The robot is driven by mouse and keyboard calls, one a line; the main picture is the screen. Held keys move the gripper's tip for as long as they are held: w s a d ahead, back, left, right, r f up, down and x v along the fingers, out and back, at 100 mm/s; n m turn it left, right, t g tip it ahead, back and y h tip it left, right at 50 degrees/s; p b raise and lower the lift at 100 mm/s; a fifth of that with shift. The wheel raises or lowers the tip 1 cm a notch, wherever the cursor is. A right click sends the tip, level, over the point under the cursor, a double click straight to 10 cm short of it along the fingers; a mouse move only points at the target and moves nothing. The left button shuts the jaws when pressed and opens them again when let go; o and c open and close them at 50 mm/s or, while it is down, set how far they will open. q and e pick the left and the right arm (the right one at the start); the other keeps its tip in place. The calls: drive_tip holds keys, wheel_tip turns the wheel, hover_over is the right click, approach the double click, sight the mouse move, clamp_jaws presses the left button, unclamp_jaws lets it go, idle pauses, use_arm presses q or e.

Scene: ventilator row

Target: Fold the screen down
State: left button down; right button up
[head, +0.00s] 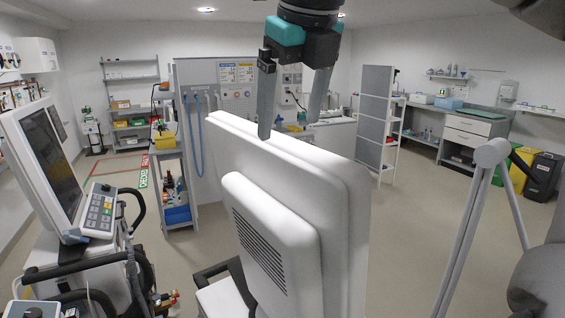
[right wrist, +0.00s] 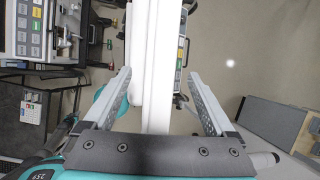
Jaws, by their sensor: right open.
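The screen (head: 300,175) is a white panel on a ventilator, seen from its back in the head view. It stands upright, with a vented housing (head: 262,235) on its back. My right gripper (head: 289,128) comes down from above at its top edge, open, with one finger on each side. In the right wrist view the screen (right wrist: 163,40) runs edge-on between the open fingers of my right gripper (right wrist: 160,76), with gaps to both. No contact shows. The screen's display face is hidden in the head view. My left gripper is not in view.
Another ventilator with a dark display (head: 52,165) and keypad (head: 101,210) stands close at left. A grey tubular stand (head: 470,225) is at right. Shelving (head: 376,120) and a counter (head: 470,130) line the back. Open floor lies between.

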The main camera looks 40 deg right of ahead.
sight(283, 163)
drive_tip(key=x, duration=1)
drive_tip(key=shift+p, duration=0.3)
drive_tip(key=shift+c, duration=0.2)
drive_tip(key=shift+r, duration=0.1)
clamp_jaws()
